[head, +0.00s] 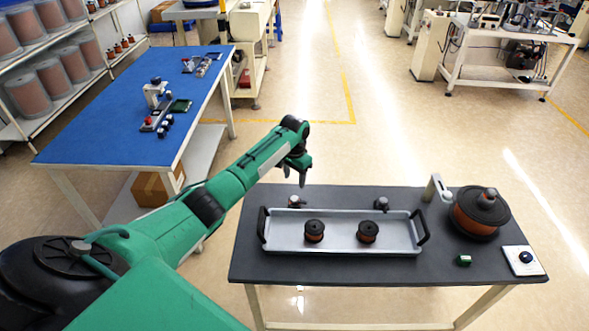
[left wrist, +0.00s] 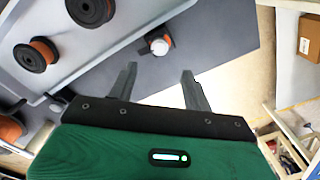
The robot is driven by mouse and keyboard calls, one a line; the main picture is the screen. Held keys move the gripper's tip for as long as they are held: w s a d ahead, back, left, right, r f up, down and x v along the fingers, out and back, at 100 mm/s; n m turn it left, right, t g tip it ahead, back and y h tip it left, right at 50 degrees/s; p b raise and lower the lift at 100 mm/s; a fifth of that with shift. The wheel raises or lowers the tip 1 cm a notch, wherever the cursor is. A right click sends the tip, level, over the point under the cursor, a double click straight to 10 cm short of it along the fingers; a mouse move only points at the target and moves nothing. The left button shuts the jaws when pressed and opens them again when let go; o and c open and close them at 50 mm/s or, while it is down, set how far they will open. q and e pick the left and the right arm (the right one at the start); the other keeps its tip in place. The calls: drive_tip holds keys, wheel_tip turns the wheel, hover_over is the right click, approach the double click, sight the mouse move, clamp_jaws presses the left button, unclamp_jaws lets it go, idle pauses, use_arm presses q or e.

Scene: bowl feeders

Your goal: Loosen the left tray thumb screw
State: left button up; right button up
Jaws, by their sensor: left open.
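The tray (head: 340,245) is a shallow light-grey metal tray with dark end handles on the dark table. Two small orange-and-black spools (head: 314,231) (head: 367,232) stand in it. The left tray thumb screw (head: 296,201) is a small dark knob with a pale part, behind the tray's far edge near its left end. A second thumb screw (head: 381,204) is further right. My left gripper (head: 296,178) hangs above the left screw, open and empty. In the left wrist view, a white-topped screw (left wrist: 158,44) lies beyond and between the open fingertips (left wrist: 159,69), apart from them. My right gripper is out of view.
A large orange-and-black spool (head: 479,212) stands at the table's right, with a pale bracket (head: 436,188) beside it. A small green item (head: 464,260) and a white button box (head: 523,260) lie near the right edge.

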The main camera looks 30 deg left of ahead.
use_arm(q)
drive_tip(key=shift+r+b, duration=0.35)
drive_tip(key=shift+r, duration=1.9)
drive_tip(key=shift+f, duration=0.1)
